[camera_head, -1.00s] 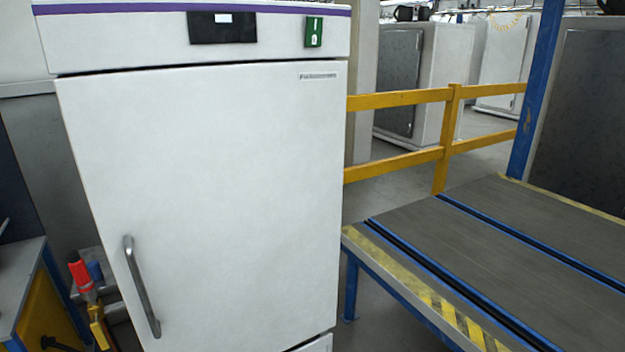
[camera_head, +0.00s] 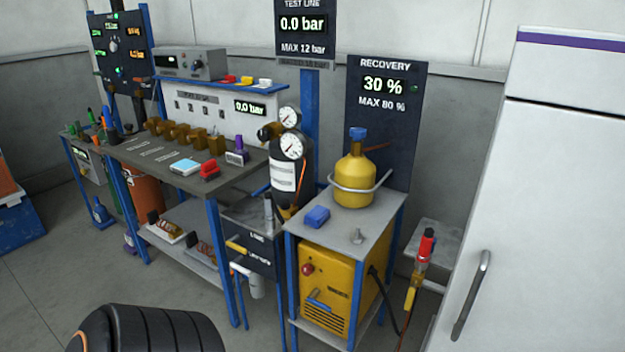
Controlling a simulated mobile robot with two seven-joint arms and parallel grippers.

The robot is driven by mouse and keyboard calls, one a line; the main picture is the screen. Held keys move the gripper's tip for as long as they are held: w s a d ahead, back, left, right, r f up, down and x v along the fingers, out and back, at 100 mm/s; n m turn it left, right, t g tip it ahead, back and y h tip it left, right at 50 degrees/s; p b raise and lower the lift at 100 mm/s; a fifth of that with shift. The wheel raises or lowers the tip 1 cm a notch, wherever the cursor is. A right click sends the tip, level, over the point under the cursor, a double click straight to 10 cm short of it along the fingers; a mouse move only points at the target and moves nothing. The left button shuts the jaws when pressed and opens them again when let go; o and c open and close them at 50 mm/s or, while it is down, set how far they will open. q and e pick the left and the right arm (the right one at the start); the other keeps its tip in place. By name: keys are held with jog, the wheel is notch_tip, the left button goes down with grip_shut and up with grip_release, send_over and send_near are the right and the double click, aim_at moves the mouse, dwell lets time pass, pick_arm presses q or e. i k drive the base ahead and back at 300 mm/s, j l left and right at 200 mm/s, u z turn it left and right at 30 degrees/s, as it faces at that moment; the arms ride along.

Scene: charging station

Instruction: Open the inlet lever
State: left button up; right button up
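The yellow recovery unit (camera_head: 335,275) sits under the top of a small blue-framed stand. A blue lever (camera_head: 320,300) lies across its front, near a red knob (camera_head: 307,269). A yellow-handled lever (camera_head: 237,247) sticks out of a dark box (camera_head: 253,262) just left of it. Which lever is the inlet lever I cannot tell; the labels are too small to read. A dark ribbed part of my arm shows at the bottom left. Neither gripper is in view.
A yellow cylinder (camera_head: 354,181) and a blue block (camera_head: 317,217) stand on the unit's stand. A workbench (camera_head: 130,155) with valves and gauges is at left. A white cabinet (camera_head: 530,200) blocks the right. Floor is clear at front left.

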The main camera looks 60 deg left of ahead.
aim_at(311, 299)
jog(key=j+u, duration=0.35)
jog(key=i+j+u, duration=0.15)
jog(key=j+u, duration=0.15)
jog(key=i+j+u, duration=0.1)
jog(key=j+u, duration=0.25)
jog(key=i+j+u, duration=0.15)
jog(key=j+u, duration=0.15)
